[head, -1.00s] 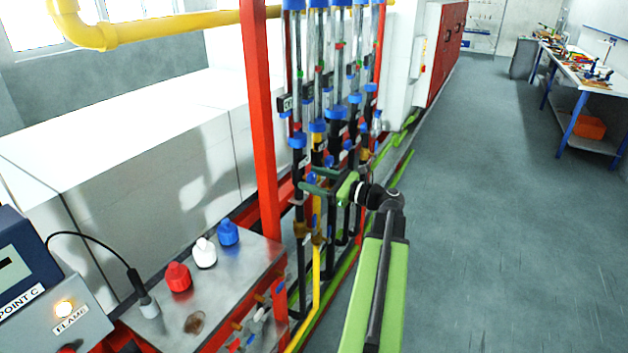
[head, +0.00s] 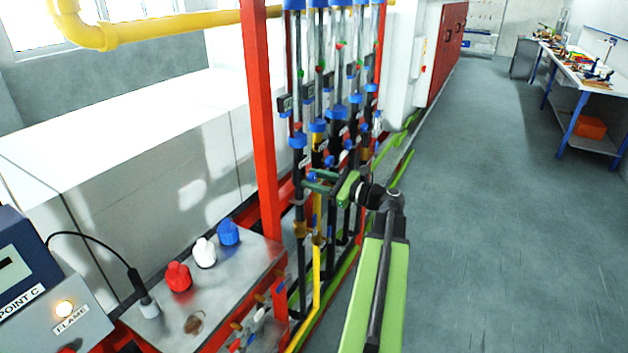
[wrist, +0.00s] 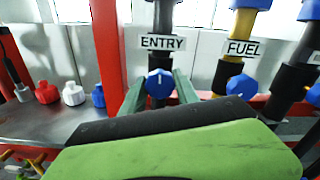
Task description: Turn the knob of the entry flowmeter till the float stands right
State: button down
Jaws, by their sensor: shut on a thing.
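The entry knob (wrist: 159,83) is a blue round knob with a white mark near its top. It sits on a black pipe under a white ENTRY label (wrist: 163,43) in the wrist view. My gripper (wrist: 159,88) has one green finger on each side of the knob and is shut on it. The entry flowmeter (head: 298,140) seems to be the leftmost tube there. Its float is too small to read against any scale.
The fuel knob (wrist: 241,87) is close on the right under a FUEL label (wrist: 243,48). A red post (head: 259,120) stands left of the flowmeters. A metal bench (head: 225,275) carries red, white and blue caps.

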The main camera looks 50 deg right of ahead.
jog(key=n, duration=0.7)
jog(key=shift+n, duration=0.4)
jog(key=n, duration=0.4)
jog(key=shift+n, duration=0.3)
jog(key=n, duration=0.3)
jog(key=shift+n, duration=0.3)
jog(key=n, duration=0.4)
jog(key=shift+n, duration=0.3)
jog(key=shift+f+n, duration=0.1)
jog(key=shift+n, duration=2.4)
jog(key=c, duration=0.9)
grip_release()
